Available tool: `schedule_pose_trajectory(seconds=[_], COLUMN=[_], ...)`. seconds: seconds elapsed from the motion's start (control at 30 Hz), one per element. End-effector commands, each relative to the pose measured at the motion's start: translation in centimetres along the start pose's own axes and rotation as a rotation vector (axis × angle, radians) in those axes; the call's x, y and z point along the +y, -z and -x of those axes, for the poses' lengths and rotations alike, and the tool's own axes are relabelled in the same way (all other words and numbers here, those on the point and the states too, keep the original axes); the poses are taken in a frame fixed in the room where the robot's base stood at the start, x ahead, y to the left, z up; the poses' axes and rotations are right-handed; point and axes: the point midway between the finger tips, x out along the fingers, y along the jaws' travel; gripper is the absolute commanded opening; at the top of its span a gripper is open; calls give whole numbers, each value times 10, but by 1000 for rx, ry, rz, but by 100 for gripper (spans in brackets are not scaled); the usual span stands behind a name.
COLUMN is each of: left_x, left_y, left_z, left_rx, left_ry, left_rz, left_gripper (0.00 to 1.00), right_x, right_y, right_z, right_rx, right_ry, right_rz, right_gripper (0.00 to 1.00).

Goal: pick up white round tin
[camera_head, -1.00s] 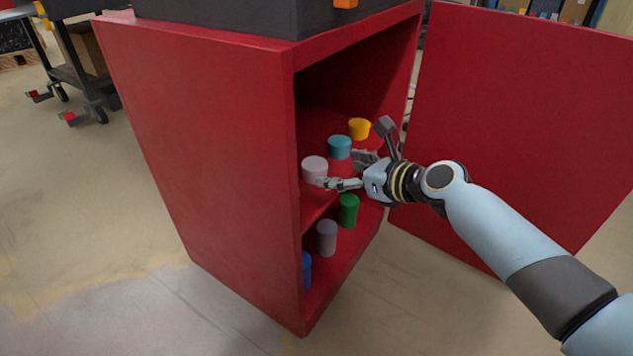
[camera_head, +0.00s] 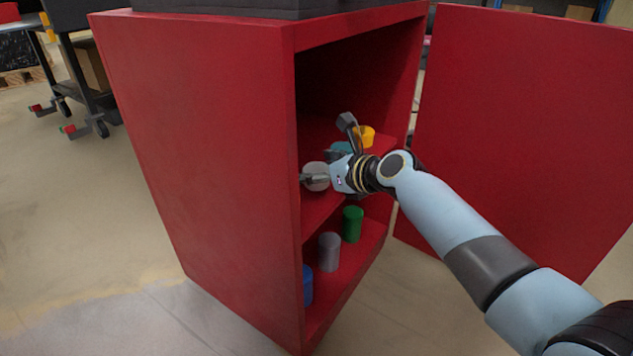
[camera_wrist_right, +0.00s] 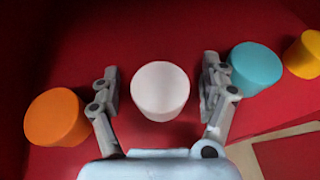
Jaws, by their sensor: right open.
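The white round tin (camera_head: 317,170) stands upright on the upper shelf of the red cabinet, near its left wall; part of it is hidden by my right gripper (camera_head: 325,172) in the head view. In the right wrist view the white tin (camera_wrist_right: 160,90) sits between the two spread fingers of my right gripper (camera_wrist_right: 161,90), with a gap on each side. The right gripper is open and empty. My left gripper is not in view.
A teal tin (camera_wrist_right: 256,67) is close outside one finger, a yellow tin (camera_head: 366,136) beyond it. An orange tin (camera_wrist_right: 56,117) is at the other side. Green (camera_head: 352,224), grey (camera_head: 329,252) and blue (camera_head: 307,286) tins stand on the lower shelf. The cabinet door (camera_head: 530,130) is open.

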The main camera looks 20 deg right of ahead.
Motion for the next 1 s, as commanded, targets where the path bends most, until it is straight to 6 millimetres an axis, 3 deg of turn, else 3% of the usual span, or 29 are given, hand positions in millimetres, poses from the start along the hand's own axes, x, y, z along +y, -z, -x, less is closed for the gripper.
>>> schedule_pose_trajectory(seconds=[0.33,0.8,1.0], left_x=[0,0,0], left_y=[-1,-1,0], left_z=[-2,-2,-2], left_rx=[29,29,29], left_ry=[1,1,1], left_rz=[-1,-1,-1], left_gripper=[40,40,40], right_x=[0,0,0], right_y=[-1,-1,-1], right_z=[-4,-3,-3], right_rx=[-1,0,-1], right_ry=[0,0,0], right_rz=[0,0,0], right_gripper=[79,17,14])
